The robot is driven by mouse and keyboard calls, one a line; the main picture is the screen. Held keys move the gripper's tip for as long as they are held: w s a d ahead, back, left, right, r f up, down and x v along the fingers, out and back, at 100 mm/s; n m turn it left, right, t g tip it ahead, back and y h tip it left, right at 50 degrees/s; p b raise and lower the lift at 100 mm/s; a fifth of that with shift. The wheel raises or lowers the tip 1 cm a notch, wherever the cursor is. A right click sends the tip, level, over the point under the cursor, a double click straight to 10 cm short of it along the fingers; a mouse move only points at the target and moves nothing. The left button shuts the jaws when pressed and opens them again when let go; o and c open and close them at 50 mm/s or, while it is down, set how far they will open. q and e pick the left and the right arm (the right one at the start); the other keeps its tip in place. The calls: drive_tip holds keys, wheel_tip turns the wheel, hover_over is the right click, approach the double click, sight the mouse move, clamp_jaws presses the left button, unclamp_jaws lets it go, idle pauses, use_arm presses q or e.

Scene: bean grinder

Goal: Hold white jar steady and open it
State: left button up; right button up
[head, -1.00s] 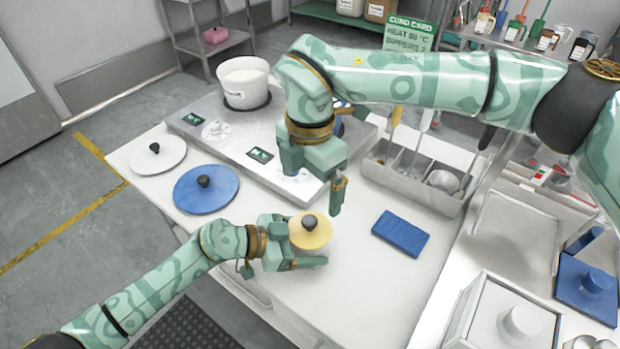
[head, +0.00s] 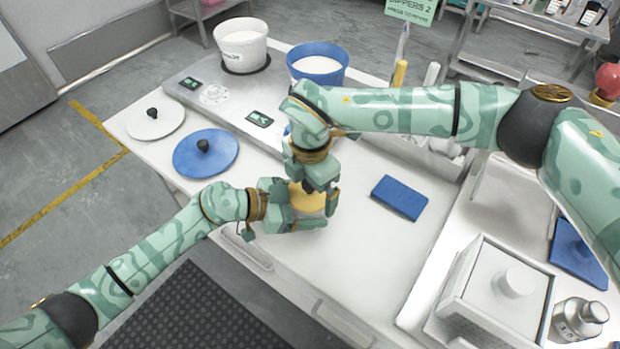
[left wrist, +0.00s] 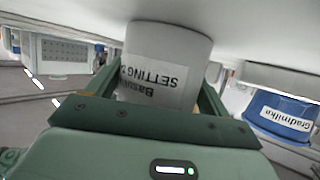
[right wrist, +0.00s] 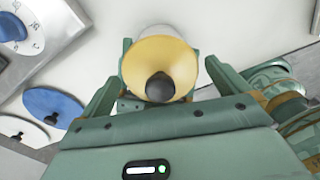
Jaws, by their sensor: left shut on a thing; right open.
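The white jar (left wrist: 165,60) carries a black-lettered label and stands on the white worktop. Its yellow lid (head: 306,201) has a black knob (right wrist: 160,87); in the head view the right gripper hides the knob. My left gripper (head: 300,210) is shut on the jar from the left side. My right gripper (head: 319,193) points down over the lid, open. In the right wrist view the lid (right wrist: 158,52) lies between its spread fingers, with the knob centred; I cannot tell whether the fingers touch it.
A blue sponge-like block (head: 399,198) lies to the right. A blue lid (head: 206,153) and a white lid (head: 155,124) lie at left. A white pot (head: 241,46) and a blue pot (head: 318,64) stand on the heating unit behind.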

drive_tip(key=c, duration=1)
drive_tip(key=shift+r, duration=0.25)
drive_tip(key=shift+a+r, duration=0.1)
drive_tip(key=shift+r, duration=0.9)
